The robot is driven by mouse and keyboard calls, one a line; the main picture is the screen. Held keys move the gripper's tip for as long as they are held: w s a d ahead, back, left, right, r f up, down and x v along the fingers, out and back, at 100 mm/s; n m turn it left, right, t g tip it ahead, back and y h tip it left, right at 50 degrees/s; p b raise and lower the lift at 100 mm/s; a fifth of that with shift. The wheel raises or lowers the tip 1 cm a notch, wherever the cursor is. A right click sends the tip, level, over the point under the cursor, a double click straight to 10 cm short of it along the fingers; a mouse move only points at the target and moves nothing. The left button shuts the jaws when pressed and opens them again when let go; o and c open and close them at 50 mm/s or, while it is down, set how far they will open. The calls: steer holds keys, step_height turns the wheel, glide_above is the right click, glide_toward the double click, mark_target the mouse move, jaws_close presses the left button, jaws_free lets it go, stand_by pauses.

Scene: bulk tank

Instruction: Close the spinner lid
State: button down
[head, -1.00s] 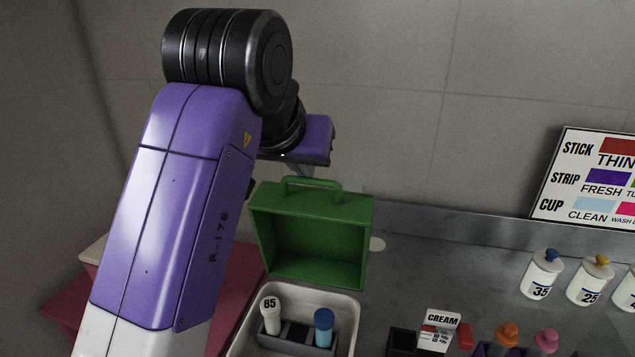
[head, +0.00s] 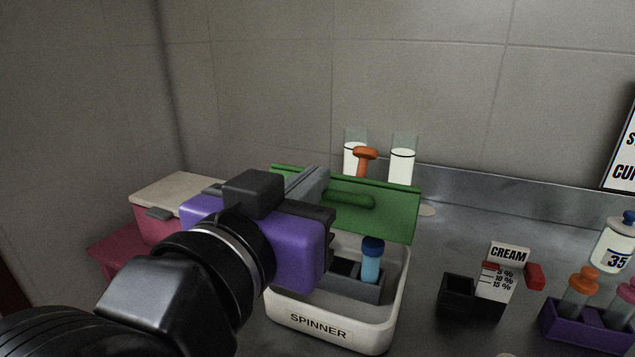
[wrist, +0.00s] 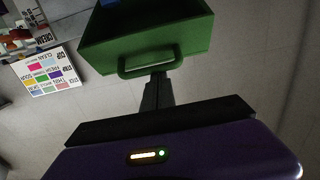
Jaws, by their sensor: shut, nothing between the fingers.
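The white spinner (head: 375,338) stands on the bench in the head view, its label facing me. Its green lid (head: 393,217) is partly open and tilted over the back of the box, with its handle (head: 348,199) showing on the outer face. The wrist view shows the lid (wrist: 190,37) and its handle (wrist: 150,66) too. My gripper (wrist: 160,80) is shut and empty, its fingertips beside the handle; I cannot tell whether they touch the lid. In the head view my gripper hides the lid's left part. A blue-capped tube (head: 371,262) stands in a rack inside the spinner.
A pink box with a pale lid (head: 172,192) is at left. White cylinders and an orange-topped thing (head: 365,158) stand behind the lid. At right are a black holder with a CREAM card (head: 508,254), a purple tube rack (head: 575,327) and a bottle (head: 612,247).

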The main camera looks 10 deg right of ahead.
steer(key=s+a+f+t+h+b, duration=0.1)
steer(key=s+a+f+t+b, duration=0.1)
steer(key=f+b, duration=0.5)
steer(key=s+a+f+t+h+b, duration=0.2)
steer(key=f+b, duration=0.5)
steer(key=b, duration=0.4)
steer(key=shift+s+f+b, duration=0.3)
steer(key=shift+s, duration=0.45)
